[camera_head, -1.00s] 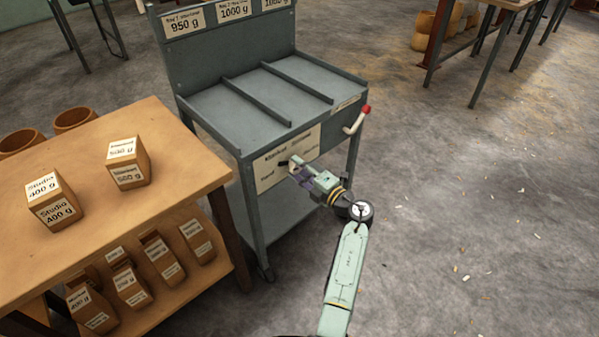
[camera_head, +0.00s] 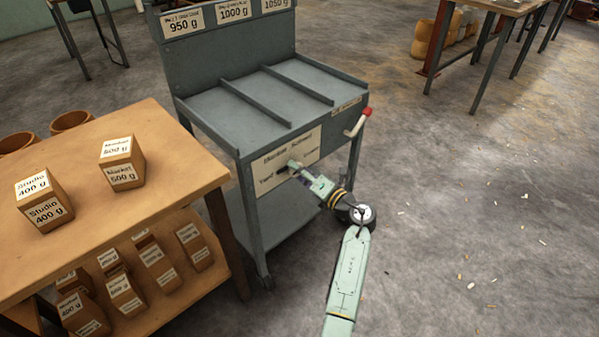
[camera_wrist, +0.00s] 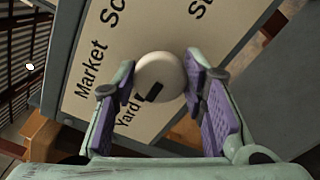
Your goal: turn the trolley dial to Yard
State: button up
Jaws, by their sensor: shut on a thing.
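The trolley dial is a round cream knob (camera_wrist: 165,72) with a dark pointer mark, on the cream label plate (camera_head: 307,142) at the trolley's front. In the wrist view, the mark points lower left, at the end of the word Yard. Market is printed above Yard, with partly cut-off words at the top. My gripper (camera_head: 293,165) is at the plate in the head view and hides the knob there. In the wrist view, my gripper (camera_wrist: 163,88) has its purple-padded fingers on either side of the knob, shut on it.
The grey trolley (camera_head: 262,90) has a divided top and a red-tipped handle (camera_head: 366,112) right of the plate. A wooden table (camera_head: 150,130) with labelled blocks stands close on the left.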

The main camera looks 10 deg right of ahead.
jog(key=o, duration=1.2)
jog(key=v, duration=1.2)
